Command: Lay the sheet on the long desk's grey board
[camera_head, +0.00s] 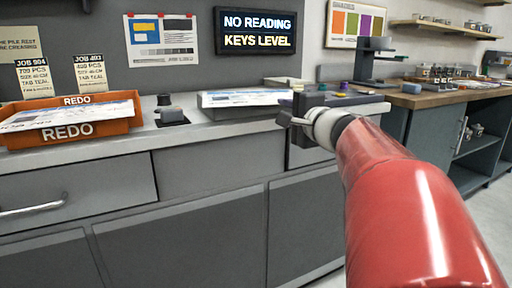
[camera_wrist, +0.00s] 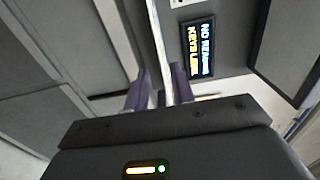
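A white printed sheet (camera_head: 245,97) is at the middle of the long desk, level and just over the grey board (camera_head: 240,112). I cannot tell whether it touches the board. My gripper (camera_head: 290,119) is at the sheet's right end, with its fingers mostly hidden in the head view. In the wrist view my two dark fingers (camera_wrist: 161,88) stand close on either side of a thin pale strip, which appears to be the sheet (camera_wrist: 155,40) seen edge-on. My gripper appears shut on it.
An orange REDO tray (camera_head: 128,122) holding another printed sheet (camera_head: 75,113) stands at the left. A small dark device (camera_head: 171,115) stands between tray and board. A lit sign (camera_head: 256,31) hangs behind, also in the wrist view (camera_wrist: 197,48). A wooden bench (camera_head: 420,98) stands at the right.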

